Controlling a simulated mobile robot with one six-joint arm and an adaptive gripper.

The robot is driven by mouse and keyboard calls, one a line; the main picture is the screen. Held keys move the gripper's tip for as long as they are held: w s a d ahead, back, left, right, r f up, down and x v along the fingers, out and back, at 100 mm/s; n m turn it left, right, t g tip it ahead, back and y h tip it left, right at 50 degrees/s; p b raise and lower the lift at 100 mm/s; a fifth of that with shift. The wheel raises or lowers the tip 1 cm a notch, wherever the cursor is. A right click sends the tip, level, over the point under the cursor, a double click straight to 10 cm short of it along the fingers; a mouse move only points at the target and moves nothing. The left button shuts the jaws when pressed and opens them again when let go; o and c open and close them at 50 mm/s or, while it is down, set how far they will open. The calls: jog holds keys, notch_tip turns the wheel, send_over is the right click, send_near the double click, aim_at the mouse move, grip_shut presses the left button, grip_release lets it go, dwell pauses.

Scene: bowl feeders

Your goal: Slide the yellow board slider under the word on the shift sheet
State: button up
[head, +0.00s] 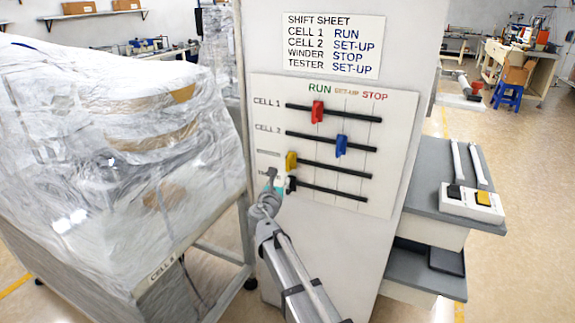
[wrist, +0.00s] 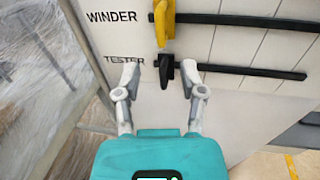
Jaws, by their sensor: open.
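The yellow slider (head: 291,161) sits at the left end of the WINDER track, left of the first column line; it also shows in the wrist view (wrist: 164,22). The shift sheet (head: 333,45) above the board reads WINDER STOP. The board (head: 385,200) has RUN, SET-UP and STOP columns. My gripper (head: 277,182) is open and empty at the board's lower left. In the wrist view its fingertips (wrist: 160,74) appear on either side of the black slider (wrist: 165,70) on the TESTER track, below the yellow one. I cannot tell whether they touch it.
The red slider (head: 317,111) is under RUN and the blue slider (head: 341,145) under SET-UP. A plastic-wrapped machine (head: 130,150) stands close on the left. A grey bench (head: 450,190) with a button box (head: 470,203) is on the right. The WINDER track right of the yellow slider is clear.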

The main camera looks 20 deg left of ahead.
aim_at(287, 165)
jog(key=w, duration=0.3)
jog(key=w+a, duration=0.1)
jog(key=w, duration=0.7)
jog(key=shift+a, duration=0.4)
jog(key=shift+c, duration=0.3)
grip_shut()
